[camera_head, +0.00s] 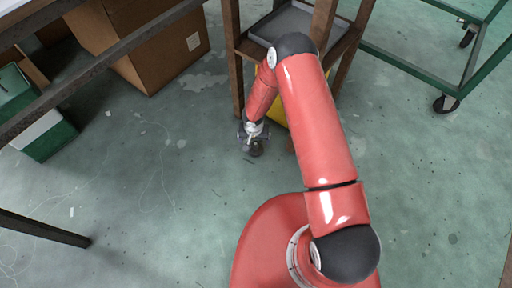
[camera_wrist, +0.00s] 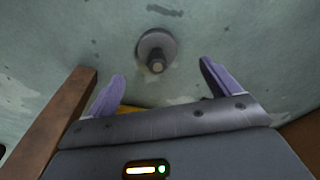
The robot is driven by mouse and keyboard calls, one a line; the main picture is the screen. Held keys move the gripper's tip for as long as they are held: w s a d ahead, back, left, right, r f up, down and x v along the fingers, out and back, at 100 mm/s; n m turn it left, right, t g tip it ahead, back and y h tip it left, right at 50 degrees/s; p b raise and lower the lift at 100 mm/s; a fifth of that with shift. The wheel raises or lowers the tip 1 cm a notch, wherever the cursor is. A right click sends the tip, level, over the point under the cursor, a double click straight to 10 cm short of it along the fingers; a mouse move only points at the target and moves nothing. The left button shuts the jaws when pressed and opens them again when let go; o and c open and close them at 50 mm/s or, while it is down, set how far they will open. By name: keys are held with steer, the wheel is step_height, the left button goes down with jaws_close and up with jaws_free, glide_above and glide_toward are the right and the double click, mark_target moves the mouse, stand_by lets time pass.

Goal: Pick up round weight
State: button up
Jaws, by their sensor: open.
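The round weight (camera_wrist: 157,48) is a dark grey disc with a short central knob. In the wrist view it lies on the floor ahead of my fingertips, roughly between their lines. My gripper (camera_wrist: 162,78) has two purple fingers spread wide, with nothing between them. In the head view my gripper (camera_head: 247,134) hangs low over the floor, just above and beside the weight (camera_head: 257,149), which is partly covered by the gripper.
A wooden shelf stand (camera_head: 237,80) with a grey tray (camera_head: 290,22) stands close to my gripper. A yellow item (camera_head: 275,108) sits low by it. A cardboard box (camera_head: 150,50) and a green box (camera_head: 45,140) are left. A green wheeled frame (camera_head: 415,70) is right. Floor left of the weight is clear.

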mark_target(255, 144)
steer(key=f, duration=0.5)
steer(key=w+f, duration=0.1)
steer(key=f, duration=0.1)
steer(key=shift+w+d+f, duration=0.1)
steer(key=shift+d+f, duration=0.15)
steer(key=c, duration=1.6)
steer(key=shift+r, duration=0.15)
